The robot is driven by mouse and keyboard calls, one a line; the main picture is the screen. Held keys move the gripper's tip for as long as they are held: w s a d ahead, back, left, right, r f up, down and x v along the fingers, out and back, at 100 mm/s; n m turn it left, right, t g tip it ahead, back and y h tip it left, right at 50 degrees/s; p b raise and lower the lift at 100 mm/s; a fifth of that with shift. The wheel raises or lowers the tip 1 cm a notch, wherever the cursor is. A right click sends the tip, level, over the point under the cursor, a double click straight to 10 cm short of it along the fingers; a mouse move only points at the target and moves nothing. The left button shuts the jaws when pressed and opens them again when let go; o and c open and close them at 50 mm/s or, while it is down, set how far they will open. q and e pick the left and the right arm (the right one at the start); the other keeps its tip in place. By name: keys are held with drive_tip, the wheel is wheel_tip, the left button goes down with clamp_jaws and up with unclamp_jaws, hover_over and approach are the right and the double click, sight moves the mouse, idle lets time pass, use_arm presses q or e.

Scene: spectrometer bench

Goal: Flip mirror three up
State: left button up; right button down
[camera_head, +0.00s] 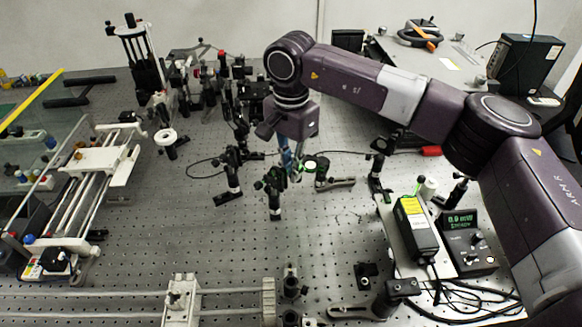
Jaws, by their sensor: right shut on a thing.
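My right gripper (290,172) points down at the middle of the optical bench. It is shut on a small part at a black post-mounted mirror mount (273,183). The gripper hides part of this mount, and I cannot read a number on it or tell the mirror's tilt. A green-lit round optic (311,164) is just right of the fingertips. Another black post mount (229,178) stands to the left. My left gripper is not in view.
A laser driver box (415,227) and a meter with a green display (465,240) stand at the right. A white rail stage (98,160) is at the left. Several optics crowd the back. The perforated bench (150,245) is clear at front left.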

drive_tip(key=shift+r, duration=0.1)
idle(0.3)
drive_tip(key=shift+w+d+r+g+y, duration=0.2)
drive_tip(key=shift+r+g+y, duration=0.3)
drive_tip(key=shift+g+y, duration=0.05)
drive_tip(key=shift+w+d+r+g+y, duration=0.15)
drive_tip(key=shift+w+r+g+y, duration=0.1)
drive_tip(key=shift+r+g+y, duration=0.3)
drive_tip(key=shift+w+d+r+g+y, duration=0.2)
drive_tip(key=shift+r+g+y, duration=0.3)
drive_tip(key=shift+y, duration=0.1)
drive_tip(key=shift+w+d+r+g+y, duration=0.4)
drive_tip(key=shift+w+r+g+y, duration=0.1)
drive_tip(key=shift+g+y, duration=0.15)
drive_tip(key=shift+d+r, duration=0.1)
drive_tip(key=shift+d, duration=0.05)
drive_tip(key=c, duration=2)
unclamp_jaws()
drive_tip(key=shift+g, duration=0.25)
drive_tip(key=shift+c, duration=0.2)
drive_tip(key=shift+o, duration=0.3)
drive_tip(key=shift+s+f, duration=0.15)
drive_tip(key=shift+f, duration=0.05)
